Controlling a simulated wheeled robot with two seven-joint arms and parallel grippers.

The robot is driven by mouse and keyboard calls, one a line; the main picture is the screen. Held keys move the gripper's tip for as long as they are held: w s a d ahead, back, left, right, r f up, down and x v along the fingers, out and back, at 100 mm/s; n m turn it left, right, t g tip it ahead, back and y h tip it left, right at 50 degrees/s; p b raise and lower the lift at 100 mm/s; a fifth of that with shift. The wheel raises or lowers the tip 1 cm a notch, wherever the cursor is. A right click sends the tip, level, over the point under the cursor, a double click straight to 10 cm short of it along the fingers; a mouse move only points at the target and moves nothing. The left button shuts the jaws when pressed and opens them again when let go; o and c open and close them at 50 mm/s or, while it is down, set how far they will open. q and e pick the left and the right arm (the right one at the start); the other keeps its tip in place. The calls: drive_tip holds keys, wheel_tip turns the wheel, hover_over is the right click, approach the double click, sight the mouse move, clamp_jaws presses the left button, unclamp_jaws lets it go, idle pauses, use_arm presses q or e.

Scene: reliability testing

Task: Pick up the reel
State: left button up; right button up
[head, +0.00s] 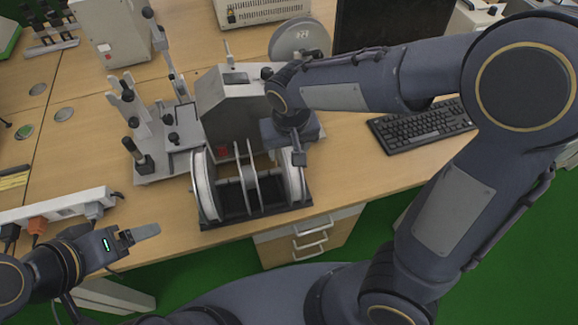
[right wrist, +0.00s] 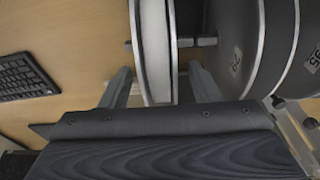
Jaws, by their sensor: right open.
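Grey reels with pale rims stand upright in a black stand at the front edge of the desk. The right-hand reel (head: 293,178) is under my right gripper (head: 298,154), which points down at it. In the right wrist view, the open fingers of my right gripper (right wrist: 162,88) sit on either side of a reel's pale rim (right wrist: 154,45), with gaps visible; contact is not clear. Another reel (right wrist: 235,50) is to the right there. My left gripper (head: 143,233) is low at the left, away from the reels; its jaw opening is unclear.
A grey machine (head: 228,108) stands behind the stand (head: 255,212). A fixture with black knobs (head: 150,135) is to its left. A keyboard (head: 425,128) is at the right, and a power strip (head: 55,207) at the left. Bare desk lies right of the reels.

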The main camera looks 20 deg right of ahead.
drive_tip(key=shift+w+f, duration=0.1)
drive_tip(key=shift+f, duration=0.7)
clamp_jaws()
